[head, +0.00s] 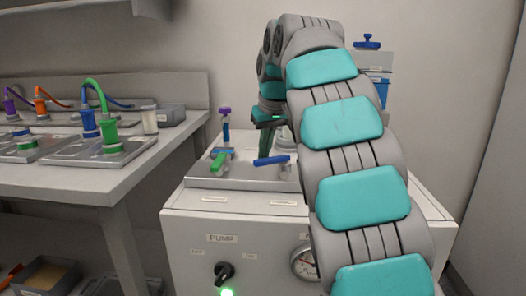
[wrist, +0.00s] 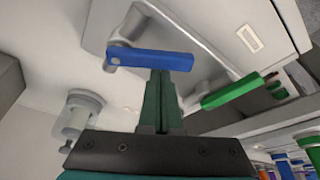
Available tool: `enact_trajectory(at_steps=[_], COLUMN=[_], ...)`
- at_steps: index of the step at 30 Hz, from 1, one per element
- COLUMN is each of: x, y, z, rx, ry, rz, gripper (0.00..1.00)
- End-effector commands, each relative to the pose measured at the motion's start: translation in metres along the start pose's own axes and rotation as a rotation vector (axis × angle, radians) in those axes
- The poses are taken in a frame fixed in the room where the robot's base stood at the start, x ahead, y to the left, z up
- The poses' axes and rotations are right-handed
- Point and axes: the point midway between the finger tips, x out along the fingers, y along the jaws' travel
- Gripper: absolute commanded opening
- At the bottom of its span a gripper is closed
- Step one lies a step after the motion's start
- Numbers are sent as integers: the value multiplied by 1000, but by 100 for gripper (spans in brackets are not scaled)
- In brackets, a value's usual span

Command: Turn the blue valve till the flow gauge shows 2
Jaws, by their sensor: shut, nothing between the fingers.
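The blue valve (head: 271,160) has a bar-shaped handle above the metal tray on the pump box. It also shows in the wrist view as a blue bar (wrist: 150,60) lying roughly crosswise. My gripper (wrist: 161,73) is shut and empty, its fingertips close beside the right half of the blue bar. I cannot tell whether they touch it. In the head view my gripper (head: 264,152) points down at the blue handle. A round gauge (head: 303,263) on the box front is partly covered by my arm; its reading is too small to tell.
A green handle (head: 218,161) is left of the blue one and also shows in the wrist view (wrist: 240,91). A purple-topped fitting (head: 226,122) stands behind it. A black pump knob (head: 223,272) is on the box front. A bench (head: 100,182) with coloured hoses is at left.

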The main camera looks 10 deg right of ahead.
Motion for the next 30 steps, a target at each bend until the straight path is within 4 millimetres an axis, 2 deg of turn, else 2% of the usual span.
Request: enact_trajectory(at_steps=[8,16,25,30], x=[0,-4,-4,-4], y=[0,-1,-1,-3], z=[0,13,12,3], rx=[0,-1,-1,-1], ry=[0,0,-1,-1], rz=[0,-1,0,0], gripper=[0,0,0,0])
